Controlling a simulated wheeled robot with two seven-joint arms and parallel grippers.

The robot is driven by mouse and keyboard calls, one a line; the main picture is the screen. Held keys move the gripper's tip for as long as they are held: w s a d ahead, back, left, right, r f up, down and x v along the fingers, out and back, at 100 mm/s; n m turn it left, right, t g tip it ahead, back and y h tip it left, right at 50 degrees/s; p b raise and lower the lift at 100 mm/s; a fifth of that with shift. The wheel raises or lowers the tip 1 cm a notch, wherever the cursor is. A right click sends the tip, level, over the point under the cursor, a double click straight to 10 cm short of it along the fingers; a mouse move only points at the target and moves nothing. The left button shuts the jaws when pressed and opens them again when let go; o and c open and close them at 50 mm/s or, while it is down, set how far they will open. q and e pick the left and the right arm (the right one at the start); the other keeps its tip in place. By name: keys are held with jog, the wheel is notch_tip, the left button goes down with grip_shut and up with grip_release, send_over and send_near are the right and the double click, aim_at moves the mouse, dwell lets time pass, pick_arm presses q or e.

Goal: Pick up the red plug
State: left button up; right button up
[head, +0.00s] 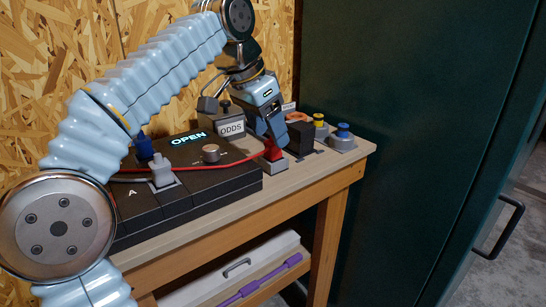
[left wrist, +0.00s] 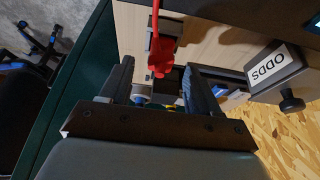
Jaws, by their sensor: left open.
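The red plug (head: 273,151) stands on a small grey block (head: 274,167) near the bench's front edge, with a red cable (head: 235,158) running left from it. My left gripper (head: 277,132) is directly above and beside the plug, pointing down, and partly hides it. In the left wrist view, the red plug (left wrist: 162,55) shows at the top, between and beyond the tips of my open left gripper (left wrist: 158,72). No clear contact shows between the fingers and the plug. My right gripper is not in view.
A dark panel box (head: 190,195) with a lit OPEN display fills the bench's left. An ODDS bin (head: 231,128) stands behind. A black block (head: 300,137) and blue (head: 342,131) and yellow (head: 319,120) plugs are to the right. A green cabinet (head: 400,130) stands beyond.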

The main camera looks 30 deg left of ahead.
aim_at(273, 151)
pick_arm(q)
jog(key=shift+x, duration=1.55)
jog(key=shift+r, duration=0.1)
jog(key=c, duration=1)
jog(key=shift+c, duration=0.2)
jog(key=shift+r, duration=0.1)
